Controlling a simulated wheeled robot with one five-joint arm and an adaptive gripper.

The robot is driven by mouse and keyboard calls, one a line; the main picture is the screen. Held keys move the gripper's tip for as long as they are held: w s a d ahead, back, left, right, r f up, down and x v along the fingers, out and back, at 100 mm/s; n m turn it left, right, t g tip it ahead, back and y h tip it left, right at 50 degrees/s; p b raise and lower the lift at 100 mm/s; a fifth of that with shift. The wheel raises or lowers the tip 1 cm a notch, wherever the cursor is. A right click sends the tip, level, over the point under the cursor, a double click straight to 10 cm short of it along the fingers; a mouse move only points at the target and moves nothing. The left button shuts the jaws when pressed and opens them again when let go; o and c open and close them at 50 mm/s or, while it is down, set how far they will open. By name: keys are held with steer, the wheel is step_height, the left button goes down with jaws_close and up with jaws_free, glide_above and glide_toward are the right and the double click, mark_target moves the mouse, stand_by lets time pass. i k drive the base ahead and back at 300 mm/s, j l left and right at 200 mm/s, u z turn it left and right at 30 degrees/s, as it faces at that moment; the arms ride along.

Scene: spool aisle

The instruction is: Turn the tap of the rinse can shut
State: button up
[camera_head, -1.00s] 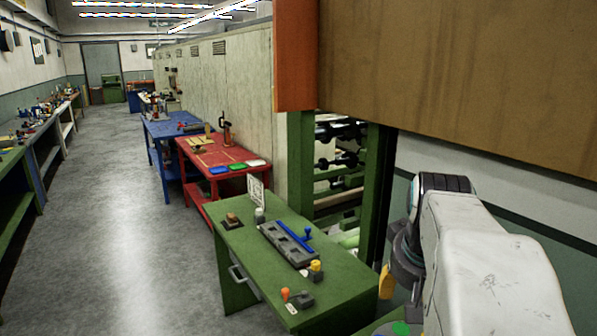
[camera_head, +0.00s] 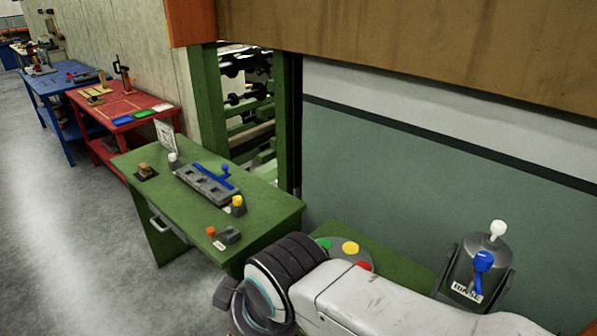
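A dark grey drum-shaped device (camera_head: 465,262) stands at the lower right in a cradle, with a blue handle (camera_head: 483,262) and a white knob (camera_head: 498,229) on top. My arm crosses the bottom of the picture in front of the green bench. Its gripper fingers do not show.
A green table (camera_head: 268,213) at centre left bears a grey block with a blue handle (camera_head: 222,178). A disc with green, yellow and red spots (camera_head: 338,256) lies behind my arm. A red table (camera_head: 112,109) stands farther off. Left floor is clear.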

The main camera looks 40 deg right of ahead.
mark_target(483, 260)
steer(key=l+z, duration=0.1)
steer(key=z, duration=0.35)
steer(key=k+l+z, duration=0.1)
steer(key=z, duration=0.35)
steer(key=l+z, duration=0.2)
steer(key=z, duration=0.3)
steer(key=l+z, duration=0.15)
steer(key=z, duration=0.3)
steer(key=l+z, duration=0.15)
steer(key=z, duration=0.3)
steer(key=i+j, duration=0.05)
